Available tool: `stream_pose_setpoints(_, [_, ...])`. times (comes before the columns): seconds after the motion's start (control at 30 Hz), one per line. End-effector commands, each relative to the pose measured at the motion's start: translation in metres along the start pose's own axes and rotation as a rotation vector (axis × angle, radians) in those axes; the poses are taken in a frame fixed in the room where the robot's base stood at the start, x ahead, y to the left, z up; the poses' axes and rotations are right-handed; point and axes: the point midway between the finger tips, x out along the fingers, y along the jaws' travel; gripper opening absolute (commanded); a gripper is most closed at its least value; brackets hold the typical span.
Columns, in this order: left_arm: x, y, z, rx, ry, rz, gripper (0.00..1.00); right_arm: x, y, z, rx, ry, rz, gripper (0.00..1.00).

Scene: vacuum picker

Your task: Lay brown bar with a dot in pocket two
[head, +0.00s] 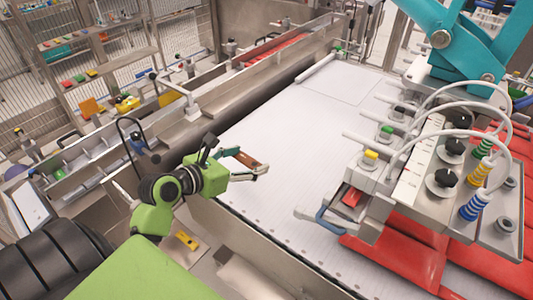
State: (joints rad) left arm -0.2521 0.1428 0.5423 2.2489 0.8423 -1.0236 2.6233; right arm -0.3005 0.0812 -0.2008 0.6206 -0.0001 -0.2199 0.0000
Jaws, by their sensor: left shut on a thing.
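My left gripper (250,166) reaches in from the left on its green arm. Its fingers are shut on the brown bar (242,159), held at the left side of the white work surface (285,150). The bar looks reddish-brown; a dot on it cannot be made out at this size. I cannot tell which place is pocket two. My right gripper is not in view.
A grey control box (445,170) with knobs and coiled hoses stands at the right, over red sheets (395,258). A teal machine arm (452,35) hangs at the upper right. A metal rail (255,80) borders the white surface, whose middle is clear.

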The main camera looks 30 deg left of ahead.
Motion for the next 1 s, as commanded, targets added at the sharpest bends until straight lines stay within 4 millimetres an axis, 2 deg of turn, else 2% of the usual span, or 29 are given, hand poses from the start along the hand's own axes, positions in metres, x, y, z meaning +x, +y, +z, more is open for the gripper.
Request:
stream_pose_setpoints(0.03, [-0.003,0.006,0.005,-0.014,0.003,0.027,0.47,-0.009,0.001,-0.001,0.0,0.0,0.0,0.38])
stream_pose_setpoints(0.17, [0.002,0.018,0.002,-0.027,0.007,0.063,0.47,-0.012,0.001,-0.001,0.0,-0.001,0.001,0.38])
stream_pose_setpoints(0.27, [0.017,0.026,0.0,-0.026,0.009,0.066,0.47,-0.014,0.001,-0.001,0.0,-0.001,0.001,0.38])
stream_pose_setpoints(0.6, [0.088,0.057,-0.005,-0.024,0.009,0.064,0.47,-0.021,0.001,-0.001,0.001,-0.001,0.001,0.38])
stream_pose_setpoints(0.7, [0.106,0.062,-0.019,-0.026,0.011,0.063,0.47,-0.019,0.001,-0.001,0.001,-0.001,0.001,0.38])
stream_pose_setpoints(0.9, [0.135,0.072,-0.036,-0.025,0.009,0.064,0.47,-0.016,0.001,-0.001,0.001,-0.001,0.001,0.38])
stream_pose_setpoints(1.0, [0.141,0.075,-0.039,-0.024,0.007,0.064,0.47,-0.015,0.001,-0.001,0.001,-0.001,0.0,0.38])
